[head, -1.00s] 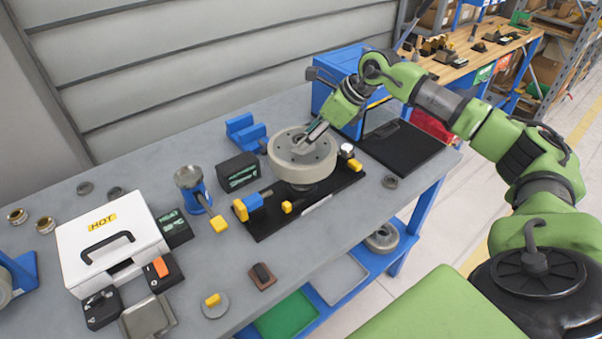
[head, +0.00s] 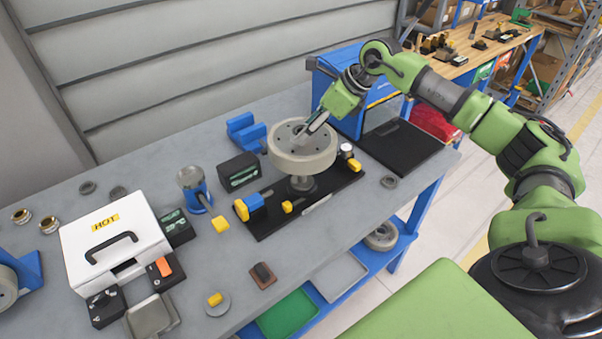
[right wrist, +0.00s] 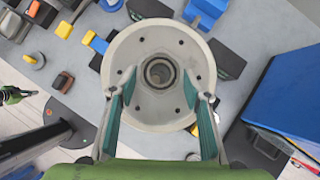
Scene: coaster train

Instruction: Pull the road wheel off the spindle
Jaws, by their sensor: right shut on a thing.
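The road wheel (head: 304,158) is a thick grey disc with small holes around its face. It sits level, high on the spindle (head: 302,184), whose stem shows below the wheel on the black fixture plate (head: 262,224). My right gripper (head: 306,134) comes in from above and is shut on the road wheel. In the right wrist view the two teal-padded fingers lie on either side of the wheel's round bore, and the wheel (right wrist: 150,45) fills the middle. I cannot tell whether the spindle tip is still inside the bore. My left gripper is not in view.
A blue box (head: 378,112) and a black mat (head: 402,147) are right of the fixture. A dark block (head: 238,172) and a blue cup-topped stand (head: 193,190) are left. The white HOT case (head: 112,240) is further left. Bare bench (head: 325,222) lies in front.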

